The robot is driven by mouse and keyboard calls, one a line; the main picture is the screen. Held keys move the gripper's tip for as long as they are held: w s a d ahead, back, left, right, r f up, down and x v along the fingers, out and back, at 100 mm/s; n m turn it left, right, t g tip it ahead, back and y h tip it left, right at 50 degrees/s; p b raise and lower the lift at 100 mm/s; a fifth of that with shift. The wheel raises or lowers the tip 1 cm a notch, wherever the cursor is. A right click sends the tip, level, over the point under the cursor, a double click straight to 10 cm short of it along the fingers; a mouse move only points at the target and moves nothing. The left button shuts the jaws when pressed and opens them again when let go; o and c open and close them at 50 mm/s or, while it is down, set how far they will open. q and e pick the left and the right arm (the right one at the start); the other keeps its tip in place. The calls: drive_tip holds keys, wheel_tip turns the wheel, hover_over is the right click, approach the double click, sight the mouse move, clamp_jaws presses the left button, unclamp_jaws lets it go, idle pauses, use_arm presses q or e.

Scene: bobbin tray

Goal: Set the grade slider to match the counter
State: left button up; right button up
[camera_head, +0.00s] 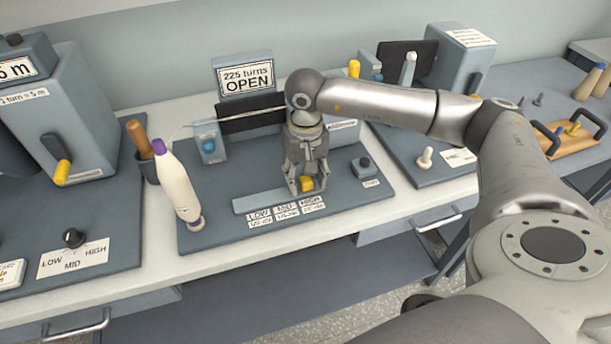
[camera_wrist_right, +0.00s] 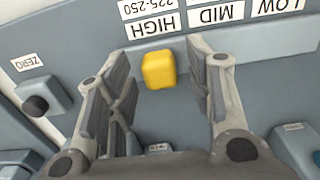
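The yellow slider knob (camera_head: 307,184) stands at the right end of the grey slider track (camera_head: 250,203), beside the HIGH label (camera_head: 312,201). It also shows in the right wrist view (camera_wrist_right: 159,69), beside the label reading HIGH, 225-250. The counter sign (camera_head: 245,77) reads "225 turns OPEN". My right gripper (camera_head: 306,187) is low over the track with its fingers on either side of the knob. In the right wrist view my right gripper (camera_wrist_right: 160,65) is open, with gaps between the fingers and the knob. My left gripper is out of view.
A ZERO button box (camera_wrist_right: 42,96) lies beside the gripper. A dial (camera_head: 73,237) marked LOW, MID, HIGH is on the left station.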

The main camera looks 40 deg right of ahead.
sight(306, 178)
wheel_tip(306, 178, up, 12)
idle(0.7)
idle(0.4)
